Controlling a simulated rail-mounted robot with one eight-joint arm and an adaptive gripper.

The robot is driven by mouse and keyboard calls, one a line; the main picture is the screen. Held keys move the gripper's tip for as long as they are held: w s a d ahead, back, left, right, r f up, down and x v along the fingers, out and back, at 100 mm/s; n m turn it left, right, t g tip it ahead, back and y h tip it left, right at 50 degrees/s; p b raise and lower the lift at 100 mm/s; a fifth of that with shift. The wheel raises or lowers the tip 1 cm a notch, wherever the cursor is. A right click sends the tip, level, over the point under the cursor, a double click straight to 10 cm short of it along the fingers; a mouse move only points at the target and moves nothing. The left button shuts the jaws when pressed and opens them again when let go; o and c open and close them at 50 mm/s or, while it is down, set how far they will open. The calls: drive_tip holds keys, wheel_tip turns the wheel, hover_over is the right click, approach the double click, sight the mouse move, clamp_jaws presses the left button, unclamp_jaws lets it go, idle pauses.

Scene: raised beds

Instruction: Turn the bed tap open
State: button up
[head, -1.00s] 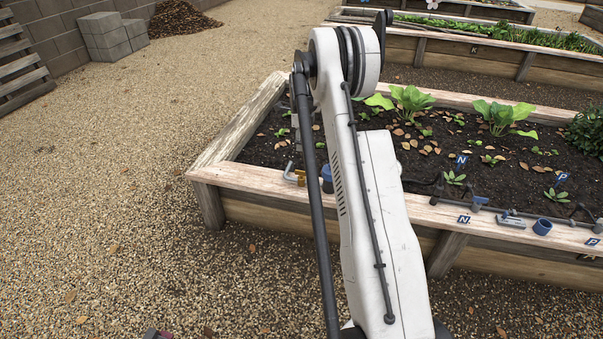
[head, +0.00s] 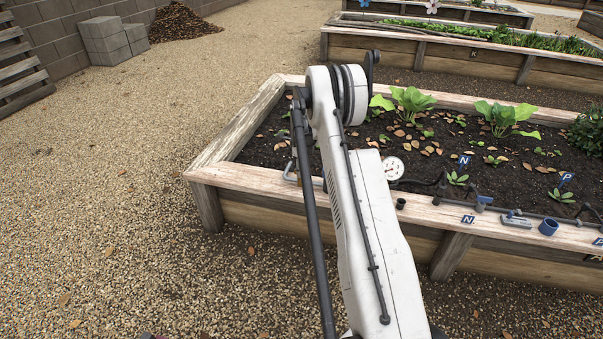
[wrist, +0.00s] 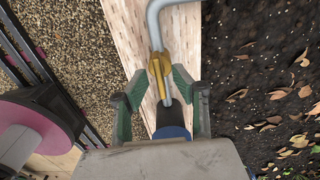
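The bed tap (wrist: 158,66) shows in the wrist view as a brass piece on a grey bent pipe (wrist: 153,18), over the bed's wooden rim. My gripper (wrist: 159,76) is open, with one green finger on each side of the tap's lower part. I see gaps beside the brass and cannot tell any contact. A blue and black cylinder (wrist: 171,131) sits below it, partly hidden by the gripper body. In the head view my arm hides the gripper and the brass piece.
The raised bed's rim (head: 238,177) runs along the front, with soil and plants behind. A round gauge (head: 392,168) stands right of my arm. Gravel (head: 120,200) is clear at left.

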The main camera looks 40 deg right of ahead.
drive_tip(key=shift+f, duration=0.2)
clamp_jaws()
